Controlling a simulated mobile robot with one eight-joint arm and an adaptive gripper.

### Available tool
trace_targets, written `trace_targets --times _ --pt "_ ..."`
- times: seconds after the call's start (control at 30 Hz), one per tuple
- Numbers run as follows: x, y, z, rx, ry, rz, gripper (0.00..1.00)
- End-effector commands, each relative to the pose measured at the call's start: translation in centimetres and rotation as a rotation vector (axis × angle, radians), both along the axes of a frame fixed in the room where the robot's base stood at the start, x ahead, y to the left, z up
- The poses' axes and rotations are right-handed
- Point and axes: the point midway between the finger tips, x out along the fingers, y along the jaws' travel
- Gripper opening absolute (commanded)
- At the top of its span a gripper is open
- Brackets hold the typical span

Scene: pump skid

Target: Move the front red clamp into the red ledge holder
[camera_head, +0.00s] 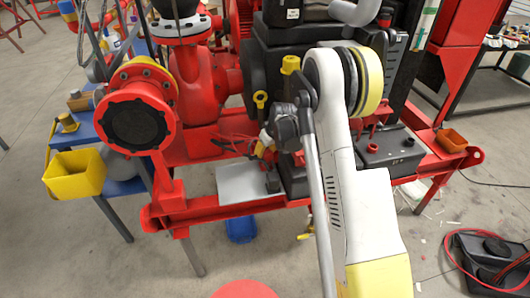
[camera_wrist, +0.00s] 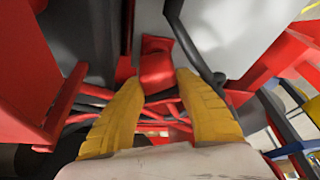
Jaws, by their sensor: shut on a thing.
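My gripper (camera_head: 265,143) reaches in over the middle of the skid, mostly hidden by my own arm in the head view. In the wrist view its two yellow fingers (camera_wrist: 158,80) close on a red piece, which looks like the red clamp (camera_wrist: 157,62). The clamp's lower part is hidden between the fingers. In the head view I cannot make the clamp out clearly. A small orange-red open box (camera_head: 452,140) sits on the red ledge at the skid's right end. It may be the red ledge holder; I cannot tell for certain.
A large red pump with a black round face (camera_head: 135,124) stands left of my gripper. A yellow bin (camera_head: 75,174) hangs at the left. A grey plate (camera_head: 243,183) lies below my gripper. Red hoses or bars (camera_wrist: 165,115) run close behind the fingers.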

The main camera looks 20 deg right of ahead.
Motion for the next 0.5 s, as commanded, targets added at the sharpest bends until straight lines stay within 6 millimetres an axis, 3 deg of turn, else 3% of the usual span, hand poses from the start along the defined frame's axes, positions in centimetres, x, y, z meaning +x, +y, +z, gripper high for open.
trace_targets --times 0.5 --pt "0.01 0.00 -1.11 0.000 0.000 0.000 0.00"
